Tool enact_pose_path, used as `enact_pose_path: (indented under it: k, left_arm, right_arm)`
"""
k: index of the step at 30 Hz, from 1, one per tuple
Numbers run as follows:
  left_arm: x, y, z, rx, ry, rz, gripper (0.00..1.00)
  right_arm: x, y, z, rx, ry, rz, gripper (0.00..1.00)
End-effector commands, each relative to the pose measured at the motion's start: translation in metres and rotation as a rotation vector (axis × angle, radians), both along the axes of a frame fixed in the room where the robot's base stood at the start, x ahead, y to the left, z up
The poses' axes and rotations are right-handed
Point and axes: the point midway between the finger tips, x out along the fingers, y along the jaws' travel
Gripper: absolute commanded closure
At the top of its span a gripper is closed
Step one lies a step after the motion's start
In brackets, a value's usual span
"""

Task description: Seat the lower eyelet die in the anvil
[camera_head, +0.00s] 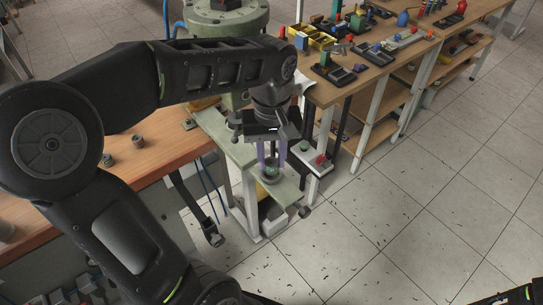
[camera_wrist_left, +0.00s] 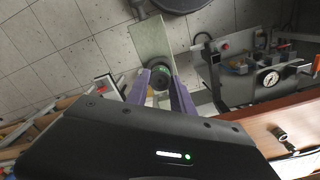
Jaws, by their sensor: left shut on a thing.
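My left gripper (camera_head: 272,164) points down over the pale green lower arm (camera_head: 290,190) of the press, with its two purple fingers around a small dark round die with a green top (camera_head: 271,171). In the left wrist view the fingers of my left gripper (camera_wrist_left: 160,92) are on both sides of the die (camera_wrist_left: 160,77), which shows a green ring and dark centre. The anvil seat is hidden under the die and fingers, so I cannot tell whether the die is in it or above it.
The press head (camera_head: 226,18) stands behind my left arm. A small plate with a red button (camera_head: 320,160) is right of the gripper. A wooden bench (camera_head: 150,165) with small round parts (camera_head: 138,141) is at left. Tool-laden tables stand at back right. The floor at right is free.

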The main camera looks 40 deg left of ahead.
Motion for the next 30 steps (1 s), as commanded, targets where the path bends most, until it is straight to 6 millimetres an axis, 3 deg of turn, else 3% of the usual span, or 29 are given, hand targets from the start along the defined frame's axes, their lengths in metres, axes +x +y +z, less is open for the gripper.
enact_pose_path:
  k: [30]
  left_arm:
    - [0.000,0.000,-0.019,0.000,0.000,0.000,1.00]
  right_arm:
    - [0.000,0.000,-0.015,0.000,0.000,0.000,1.00]
